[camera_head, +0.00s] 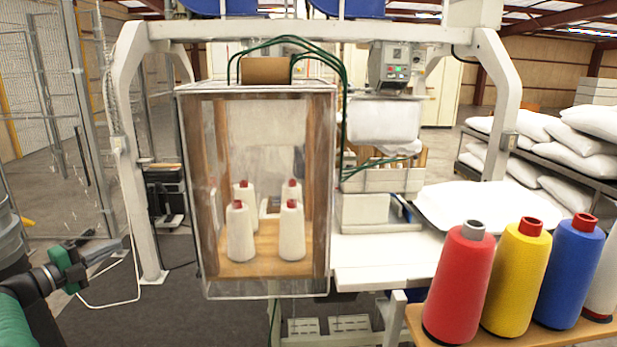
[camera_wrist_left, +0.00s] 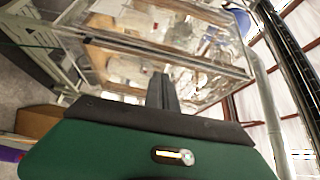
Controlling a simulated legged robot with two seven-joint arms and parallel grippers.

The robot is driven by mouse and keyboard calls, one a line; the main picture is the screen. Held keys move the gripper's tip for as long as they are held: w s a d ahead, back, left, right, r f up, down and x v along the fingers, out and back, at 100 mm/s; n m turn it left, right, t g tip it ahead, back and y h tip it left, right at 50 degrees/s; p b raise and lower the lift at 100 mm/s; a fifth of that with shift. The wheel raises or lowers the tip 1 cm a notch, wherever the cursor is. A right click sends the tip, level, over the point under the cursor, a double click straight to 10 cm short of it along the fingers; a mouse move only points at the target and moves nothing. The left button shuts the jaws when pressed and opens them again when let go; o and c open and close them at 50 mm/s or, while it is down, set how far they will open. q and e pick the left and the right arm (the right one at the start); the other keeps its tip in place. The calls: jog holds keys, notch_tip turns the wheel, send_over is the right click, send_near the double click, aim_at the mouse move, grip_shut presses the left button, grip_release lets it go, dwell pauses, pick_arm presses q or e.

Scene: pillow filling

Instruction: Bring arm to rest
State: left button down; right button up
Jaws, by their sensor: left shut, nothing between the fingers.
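My left arm (camera_head: 50,278), green and black, comes in from the lower left of the head view. Its gripper (camera_head: 121,243) points right and stands in front of the white frame's left post. In the left wrist view the gripper's dark fingers (camera_wrist_left: 162,82) are together, with nothing between them. The clear cabinet beyond the fingers shows in that view too. My right arm and gripper are in neither view.
The clear cabinet (camera_head: 325,190) holds several white thread cones. A white machine frame (camera_head: 135,170) surrounds it. Red (camera_head: 460,285), yellow (camera_head: 516,280) and blue (camera_head: 570,275) spools stand front right. Pillows (camera_head: 590,160) lie on a rack. Dark floor (camera_head: 150,325) is open front left.

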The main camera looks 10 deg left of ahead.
pick_arm(q)
jog(key=w+d+r+n+t+y, duration=0.25)
jog(key=w+r+n+y, duration=0.35)
jog(key=n+y, duration=0.3)
jog(key=s+d+f+n+g, duration=0.2)
jog(key=d+f+n+g, duration=0.3)
jog(key=d+f, duration=0.5)
jog(key=s+d+f+n+g, duration=0.35)
jog(key=d+f+n, duration=0.35)
jog(key=d, duration=0.5)
jog(key=s+d+f+g+h, duration=0.1)
jog(key=s+d+f+g, duration=0.2)
jog(key=s+d+f, duration=0.2)
jog(key=s+d+f+g+h, duration=0.1)
jog(key=s+d+f+g, duration=0.1)
jog(key=s+d+f, duration=0.3)
jog(key=s+d+f+g+h, duration=0.1)
jog(key=s+d+f+g, duration=0.2)
jog(key=s+d, duration=0.8)
jog(key=s+f, duration=0.2)
jog(key=s, duration=0.3)
jog(key=shift+s+f+g+h, duration=0.15)
jog(key=shift+f+g+h, duration=0.15)
jog(key=shift+h, duration=0.1)
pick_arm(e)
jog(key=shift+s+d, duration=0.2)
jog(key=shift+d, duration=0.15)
